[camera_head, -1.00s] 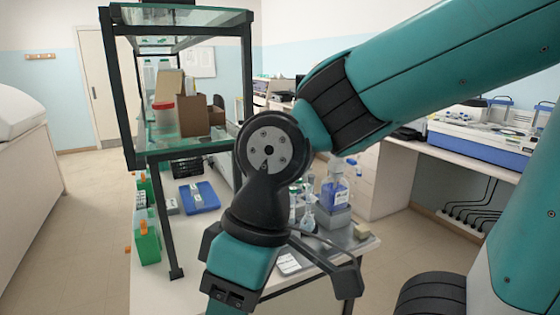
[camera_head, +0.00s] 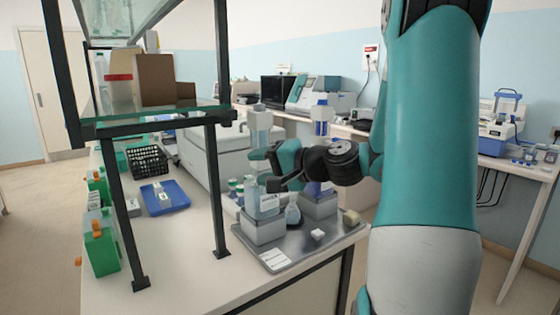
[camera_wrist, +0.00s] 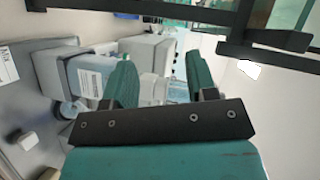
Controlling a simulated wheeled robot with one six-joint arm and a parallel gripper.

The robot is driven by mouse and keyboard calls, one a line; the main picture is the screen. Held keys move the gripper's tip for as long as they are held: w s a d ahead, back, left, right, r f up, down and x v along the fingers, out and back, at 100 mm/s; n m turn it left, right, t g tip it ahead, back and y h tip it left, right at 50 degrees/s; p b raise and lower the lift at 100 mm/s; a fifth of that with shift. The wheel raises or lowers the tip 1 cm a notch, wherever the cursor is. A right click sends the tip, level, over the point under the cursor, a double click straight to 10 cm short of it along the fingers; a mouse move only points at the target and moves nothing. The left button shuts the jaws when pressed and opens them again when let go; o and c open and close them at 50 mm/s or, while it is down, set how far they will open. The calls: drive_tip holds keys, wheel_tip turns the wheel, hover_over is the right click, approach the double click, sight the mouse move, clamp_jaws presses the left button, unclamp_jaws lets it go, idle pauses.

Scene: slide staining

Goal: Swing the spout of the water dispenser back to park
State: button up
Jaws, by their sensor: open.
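Two bottle dispensers stand on raised grey blocks on a metal tray (camera_head: 290,250). The left dispenser (camera_head: 263,202) has a pale top and a label. The right dispenser (camera_head: 321,122) has a blue top, and my arm hides its middle. I cannot tell which one is the water dispenser, and no spout shows clearly. My gripper (camera_head: 258,168) is beside the left dispenser's upper part. In the wrist view my gripper (camera_wrist: 161,68) is open, with its two teal fingers apart and nothing clearly held. A labelled bottle (camera_wrist: 90,78) lies left of the left finger, partly hidden by it.
A glass-shelved rack (camera_head: 215,190) with dark posts stands left of the tray. A small flask (camera_head: 293,212) and a white block (camera_head: 318,235) are on the tray. A blue tray (camera_head: 165,197) and green boxes (camera_head: 101,248) lie further left. The bench front is bare.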

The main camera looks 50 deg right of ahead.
drive_tip(key=s+d+m+t+h+b, duration=0.1)
drive_tip(key=s+d+m+h, duration=0.25)
drive_tip(key=d, duration=0.35)
drive_tip(key=s+d+m+t+h, duration=0.1)
drive_tip(key=s+d+m+h, duration=0.1)
drive_tip(key=d+m+h, duration=0.35)
drive_tip(key=shift+n+y, duration=0.7)
drive_tip(key=p+x, duration=0.4)
drive_tip(key=x, duration=0.1)
drive_tip(key=d+p+x, duration=0.1)
drive_tip(key=p+x, duration=0.3)
drive_tip(key=x, duration=0.1)
drive_tip(key=p+x, duration=0.4)
drive_tip(key=x, duration=0.1)
drive_tip(key=shift+w+d, duration=0.2)
drive_tip(key=shift+d, duration=0.15)
drive_tip(key=shift+w+d+f+p, duration=0.2)
drive_tip(key=shift+w+p, duration=0.25)
drive_tip(key=shift+w, duration=0.2)
clamp_jaws()
